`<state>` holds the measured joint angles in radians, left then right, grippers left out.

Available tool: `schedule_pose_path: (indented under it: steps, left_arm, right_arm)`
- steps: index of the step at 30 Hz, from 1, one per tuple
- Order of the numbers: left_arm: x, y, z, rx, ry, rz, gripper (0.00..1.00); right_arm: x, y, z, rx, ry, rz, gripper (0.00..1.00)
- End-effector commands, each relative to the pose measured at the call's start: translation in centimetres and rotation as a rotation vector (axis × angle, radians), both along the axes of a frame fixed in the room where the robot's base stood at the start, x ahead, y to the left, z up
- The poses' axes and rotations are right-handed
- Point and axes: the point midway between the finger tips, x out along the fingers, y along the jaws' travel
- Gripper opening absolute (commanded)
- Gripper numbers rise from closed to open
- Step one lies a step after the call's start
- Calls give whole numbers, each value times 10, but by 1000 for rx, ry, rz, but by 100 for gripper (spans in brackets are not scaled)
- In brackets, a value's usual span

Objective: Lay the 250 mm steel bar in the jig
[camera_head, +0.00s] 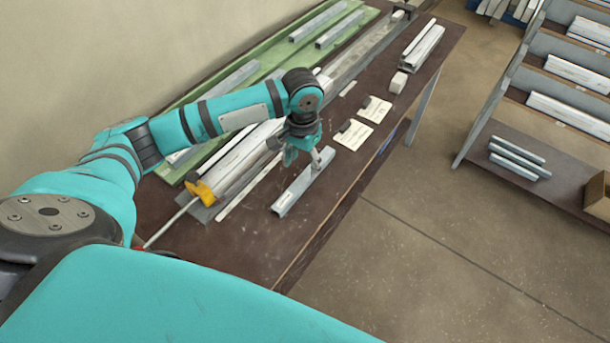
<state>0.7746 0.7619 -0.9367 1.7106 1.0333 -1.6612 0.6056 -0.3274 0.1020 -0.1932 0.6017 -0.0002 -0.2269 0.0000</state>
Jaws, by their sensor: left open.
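A short grey steel bar (294,194) lies on the dark bench top near the front edge, slanting away from me. My left gripper (306,160) points down over the far part of this bar, its fingers open. One finger is at or close to the bar's far end; I cannot tell whether it touches. A long grey channel, which looks like the jig (362,56), runs along the bench behind, with a yellow clamp piece (200,192) at its near end. My left arm hides its middle. My right gripper is not in view.
A green tray (262,62) with several bars lies along the wall side. Cards (352,135), a small white block (398,82) and a pale profile (424,44) are on the bench. A rack (510,95) with bars stands across the floor at right.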

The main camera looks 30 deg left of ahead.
Motion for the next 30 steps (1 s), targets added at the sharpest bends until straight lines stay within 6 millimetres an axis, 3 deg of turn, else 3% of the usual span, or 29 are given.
schedule_pose_path:
  steps: [3, 7, 10, 21, 28, 30]
  left_arm:
    - [0, 0, -18, -1, 1, -1, 56]
    - [0, -1, -27, -2, -1, -2, 56]
    - [1, 0, -33, -1, 1, 0, 56]
    - [8, 5, -79, 0, 1, -2, 56]
    - [9, 5, -81, 0, -1, -2, 56]
    - [9, 5, -81, 0, -1, -2, 48]
  right_arm:
    - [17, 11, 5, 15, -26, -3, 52]
    - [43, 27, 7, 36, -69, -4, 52]
    - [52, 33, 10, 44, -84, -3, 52]
    - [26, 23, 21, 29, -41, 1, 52]
    - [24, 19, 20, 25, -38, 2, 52]
    - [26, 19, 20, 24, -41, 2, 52]
